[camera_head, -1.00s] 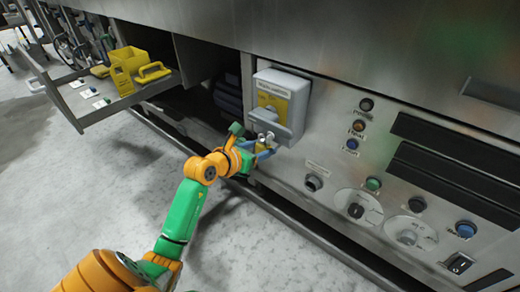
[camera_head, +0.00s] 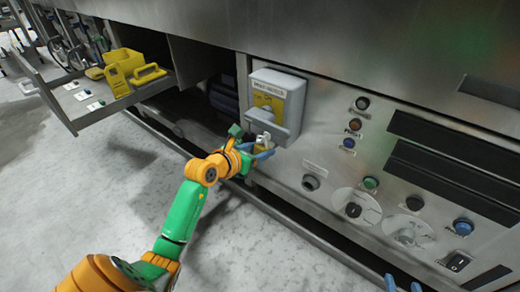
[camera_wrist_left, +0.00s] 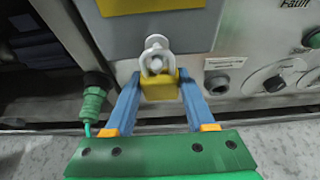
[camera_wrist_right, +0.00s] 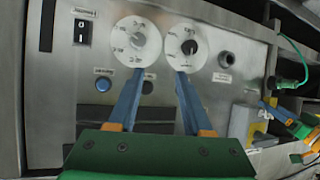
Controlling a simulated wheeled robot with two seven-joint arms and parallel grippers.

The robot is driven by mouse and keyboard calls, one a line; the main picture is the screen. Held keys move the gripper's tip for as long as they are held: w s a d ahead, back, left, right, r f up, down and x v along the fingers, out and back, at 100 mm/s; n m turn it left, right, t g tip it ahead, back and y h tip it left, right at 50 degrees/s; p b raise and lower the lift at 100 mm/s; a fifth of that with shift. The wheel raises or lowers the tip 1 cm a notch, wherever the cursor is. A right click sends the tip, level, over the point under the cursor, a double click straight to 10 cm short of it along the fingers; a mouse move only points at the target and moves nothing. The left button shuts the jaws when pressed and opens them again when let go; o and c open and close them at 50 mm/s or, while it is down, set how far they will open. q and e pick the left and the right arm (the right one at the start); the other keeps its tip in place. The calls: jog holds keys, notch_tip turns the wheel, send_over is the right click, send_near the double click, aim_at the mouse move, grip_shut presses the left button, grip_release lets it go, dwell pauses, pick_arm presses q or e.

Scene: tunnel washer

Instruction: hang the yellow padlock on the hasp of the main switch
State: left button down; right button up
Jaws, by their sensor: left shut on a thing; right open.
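The yellow padlock (camera_wrist_left: 159,88) is between the blue fingers of my left gripper (camera_wrist_left: 158,84), which is shut on it. Its grey shackle (camera_wrist_left: 149,65) points up and overlaps the pale ring of the hasp (camera_wrist_left: 156,42); I cannot tell whether it passes through. In the head view my left gripper (camera_head: 262,152) is just below the grey main switch (camera_head: 290,84) with its yellow plate. The main switch also shows at the right of the right wrist view (camera_wrist_right: 238,122). My right gripper (camera_wrist_right: 160,74) is open and empty, facing the panel's dials; its fingertips show at the head view's bottom edge (camera_head: 403,286).
An open drawer (camera_head: 75,123) at the left holds a yellow box (camera_head: 127,60) and other yellow items. The steel panel right of the switch carries coloured buttons, two round dials (camera_head: 353,209) and a black rocker switch (camera_head: 457,262). A green connector (camera_wrist_left: 92,98) hangs beside my left gripper.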

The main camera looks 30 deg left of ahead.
pick_arm(q)
jog(key=shift+c, duration=0.9)
grip_release()
